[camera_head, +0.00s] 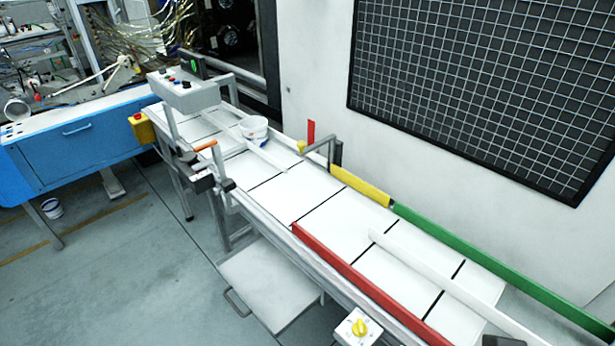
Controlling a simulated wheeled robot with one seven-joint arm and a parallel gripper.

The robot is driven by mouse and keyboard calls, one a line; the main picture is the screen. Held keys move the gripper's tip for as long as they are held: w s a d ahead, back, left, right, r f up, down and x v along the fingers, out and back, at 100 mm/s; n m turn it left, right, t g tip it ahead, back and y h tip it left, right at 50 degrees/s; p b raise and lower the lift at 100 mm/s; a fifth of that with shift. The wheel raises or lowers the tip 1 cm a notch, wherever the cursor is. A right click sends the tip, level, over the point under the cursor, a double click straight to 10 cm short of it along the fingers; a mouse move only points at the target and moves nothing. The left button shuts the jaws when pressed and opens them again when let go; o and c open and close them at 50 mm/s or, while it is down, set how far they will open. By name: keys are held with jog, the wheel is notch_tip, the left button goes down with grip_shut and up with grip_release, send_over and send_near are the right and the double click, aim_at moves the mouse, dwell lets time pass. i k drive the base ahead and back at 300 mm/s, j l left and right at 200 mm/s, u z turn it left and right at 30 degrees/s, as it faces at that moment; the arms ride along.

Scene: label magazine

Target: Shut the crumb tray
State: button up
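The crumb tray (262,284) is a flat, light grey panel low under the conveyor, in the lower middle of the picture. It sticks out from beneath the conveyor's front side, over the floor, so it stands open. A grey bar handle (237,303) is on its outer left edge. The tray's inner edge is hidden under the conveyor. My gripper is not recognisable in this view.
The white conveyor (318,220) runs above the tray, with a red rail (355,272) along its front. A switch box with a yellow knob (358,328) stands right of the tray. Open floor (130,285) lies left of it.

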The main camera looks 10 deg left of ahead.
aim_at(274, 288)
jog(key=u, duration=1.6)
jog(key=i+j+u, duration=0.15)
jog(key=u, duration=0.3)
jog(key=i+u, duration=0.6)
jog(key=u, duration=0.3)
